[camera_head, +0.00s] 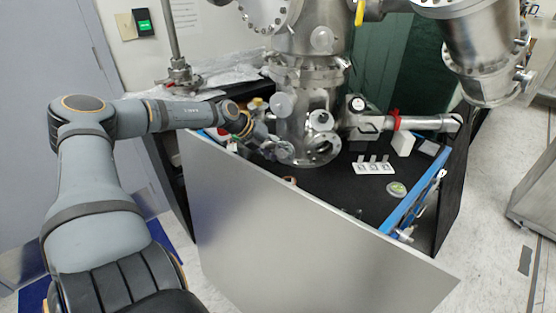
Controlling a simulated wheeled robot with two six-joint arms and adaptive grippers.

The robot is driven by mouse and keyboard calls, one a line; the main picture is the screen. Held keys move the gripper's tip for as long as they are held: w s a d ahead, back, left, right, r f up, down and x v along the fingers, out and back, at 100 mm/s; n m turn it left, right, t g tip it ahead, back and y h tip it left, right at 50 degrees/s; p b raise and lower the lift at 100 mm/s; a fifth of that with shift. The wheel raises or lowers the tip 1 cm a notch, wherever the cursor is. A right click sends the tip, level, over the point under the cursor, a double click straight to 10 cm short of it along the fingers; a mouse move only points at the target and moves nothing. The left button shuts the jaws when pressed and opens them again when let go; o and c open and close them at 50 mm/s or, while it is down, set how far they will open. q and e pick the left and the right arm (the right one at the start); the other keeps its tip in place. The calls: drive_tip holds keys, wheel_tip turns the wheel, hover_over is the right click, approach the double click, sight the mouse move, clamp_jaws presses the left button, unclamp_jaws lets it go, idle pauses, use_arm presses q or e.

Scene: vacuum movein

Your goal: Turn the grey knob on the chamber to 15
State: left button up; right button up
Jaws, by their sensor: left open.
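The steel vacuum chamber (300,115) stands upright in the middle, on the black table top. On its right side a side arm carries a small grey round part with a dark-ringed face (358,104), which may be the grey knob. Its markings are too small to read. My left arm comes in from the left, and my left gripper (276,149) is open at the chamber's lower left, close to its bottom flange. Its fingers are small and partly merge with the metal behind, so contact cannot be told. My right gripper is out of view.
A large grey panel (300,230) stands along the table's front. A white piece with upright tabs (373,167), a round greenish-lidded dish (396,189) and a white block (403,144) are right of the chamber. A steel cylinder (485,60) hangs at upper right.

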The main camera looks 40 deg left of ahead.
use_arm(q)
clamp_jaws()
drive_tip(key=shift+d+r+m, duration=0.1)
drive_tip(key=shift+r+m, duration=0.05)
drive_tip(key=shift+m, duration=0.15)
drive_tip(key=shift+w+d+r+m+g+y+p, duration=0.1)
drive_tip(key=shift+d+m+g+y+p, duration=0.05)
drive_tip(key=shift+m+g+y+p, duration=0.75)
drive_tip(key=shift+y, duration=0.5)
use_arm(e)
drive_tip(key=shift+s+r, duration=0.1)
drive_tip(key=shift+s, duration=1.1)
use_arm(q)
unclamp_jaws()
